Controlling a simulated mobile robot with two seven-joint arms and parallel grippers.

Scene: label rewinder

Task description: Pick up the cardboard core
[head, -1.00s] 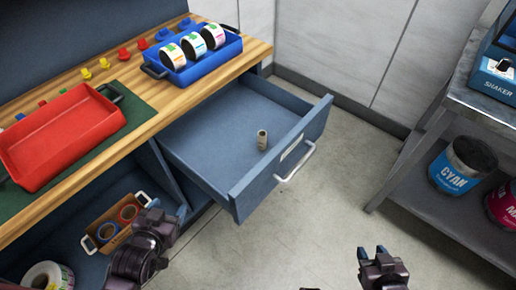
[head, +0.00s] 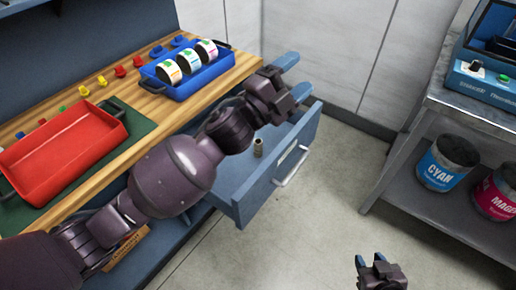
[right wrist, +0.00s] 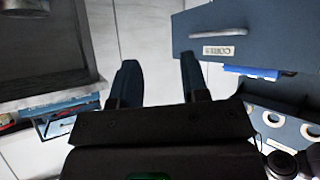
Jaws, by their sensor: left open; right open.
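My left gripper (head: 291,78) is open and empty, above the drawer's far side, beyond the core in the head view. My left arm crosses the workbench and hides much of the drawer's inside. My right gripper (head: 371,260) is open and empty over the floor, low in the head view. Its two fingers show in the right wrist view (right wrist: 160,85), with the drawer front (right wrist: 250,40) to the right of them.
A blue tray (head: 190,75) with several label rolls and a red tray (head: 62,152) stand on the wooden bench. Coloured knobs line its back. At right, a grey metal table (head: 470,108) has paint cans (head: 447,163) on its lower shelf. The floor between is clear.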

